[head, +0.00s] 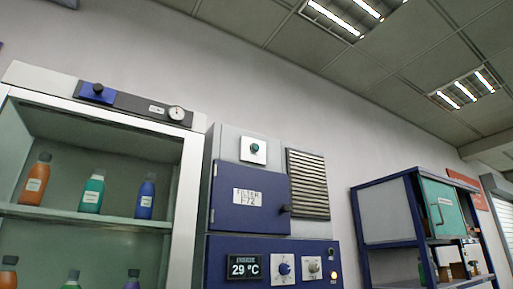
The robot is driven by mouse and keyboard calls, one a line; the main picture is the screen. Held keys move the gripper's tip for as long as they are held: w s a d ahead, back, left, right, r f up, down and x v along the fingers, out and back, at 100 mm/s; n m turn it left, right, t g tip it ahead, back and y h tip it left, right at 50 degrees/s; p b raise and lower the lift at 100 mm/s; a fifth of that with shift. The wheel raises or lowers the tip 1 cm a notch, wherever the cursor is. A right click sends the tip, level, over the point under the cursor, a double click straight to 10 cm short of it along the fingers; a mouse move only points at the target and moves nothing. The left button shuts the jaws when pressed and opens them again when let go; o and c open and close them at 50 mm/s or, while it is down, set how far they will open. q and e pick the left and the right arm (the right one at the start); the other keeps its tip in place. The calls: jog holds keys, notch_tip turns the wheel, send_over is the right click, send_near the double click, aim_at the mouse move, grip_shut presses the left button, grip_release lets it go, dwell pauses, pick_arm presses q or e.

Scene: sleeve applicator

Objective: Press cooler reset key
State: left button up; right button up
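No part marked as a cooler reset key can be read in the head view. An open-fronted cabinet (197,155) with bottles stands at the left. A display (245,267) reads 29 °C. Neither gripper is in view.
Beside the display are a blue knob (284,268), a pale knob (313,267) and a lit amber lamp (333,275). A slatted vent (308,184) is right of the door. A blue-framed rack (358,232) with a green door (442,209) stands at right. The floor is out of view.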

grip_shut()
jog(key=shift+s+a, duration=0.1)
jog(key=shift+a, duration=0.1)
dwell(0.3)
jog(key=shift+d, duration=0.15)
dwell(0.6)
